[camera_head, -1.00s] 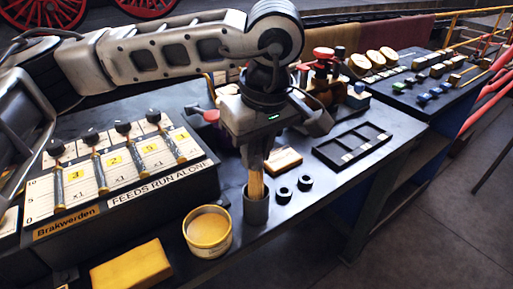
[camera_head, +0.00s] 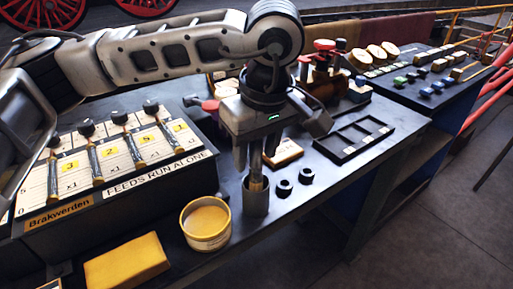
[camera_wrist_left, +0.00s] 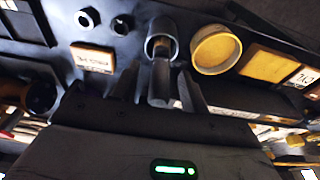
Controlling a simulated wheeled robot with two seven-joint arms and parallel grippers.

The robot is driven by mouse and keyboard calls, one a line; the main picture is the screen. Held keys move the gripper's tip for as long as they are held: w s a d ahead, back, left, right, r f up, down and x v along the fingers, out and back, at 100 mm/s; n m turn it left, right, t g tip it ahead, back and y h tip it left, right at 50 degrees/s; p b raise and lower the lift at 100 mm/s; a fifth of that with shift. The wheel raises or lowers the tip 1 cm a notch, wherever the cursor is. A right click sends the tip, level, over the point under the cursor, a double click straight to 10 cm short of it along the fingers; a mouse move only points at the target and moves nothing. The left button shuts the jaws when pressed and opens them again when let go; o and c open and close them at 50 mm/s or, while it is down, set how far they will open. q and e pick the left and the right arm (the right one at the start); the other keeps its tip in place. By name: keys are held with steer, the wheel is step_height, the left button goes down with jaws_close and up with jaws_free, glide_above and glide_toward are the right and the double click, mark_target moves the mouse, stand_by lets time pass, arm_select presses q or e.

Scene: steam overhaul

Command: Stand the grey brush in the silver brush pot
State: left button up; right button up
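The silver brush pot (camera_head: 255,200), a small dark grey cylinder, stands near the bench's front edge. It also shows in the left wrist view (camera_wrist_left: 161,31). The grey brush (camera_head: 257,172) stands roughly upright with its lower end inside the pot. In the left wrist view the brush (camera_wrist_left: 158,88) runs up from the pot towards my wrist. My left gripper (camera_head: 257,158) is directly above the pot, pointing down. Its two fingers are apart on either side of the brush, with a gap on each side. The brush's lower end is hidden in the pot. My right gripper is not in view.
A round yellow tin (camera_head: 206,222) stands left of the pot, with a yellow block (camera_head: 127,262) further left. Two black rings (camera_head: 284,187) lie right of the pot. A black compartment tray (camera_head: 354,138) is behind them. The lever box (camera_head: 115,185) fills the left.

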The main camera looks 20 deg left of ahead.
arm_select(q)
steer(key=shift+r, duration=0.1)
step_height(320, 180, up, 16)
steer(key=s+d, duration=0.1)
steer(key=d, duration=0.1)
steer(key=shift+s+d+f+p, duration=0.15)
steer(key=shift+s+f+p, duration=0.1)
steer(key=shift+s+p, duration=0.15)
stand_by(0.4)
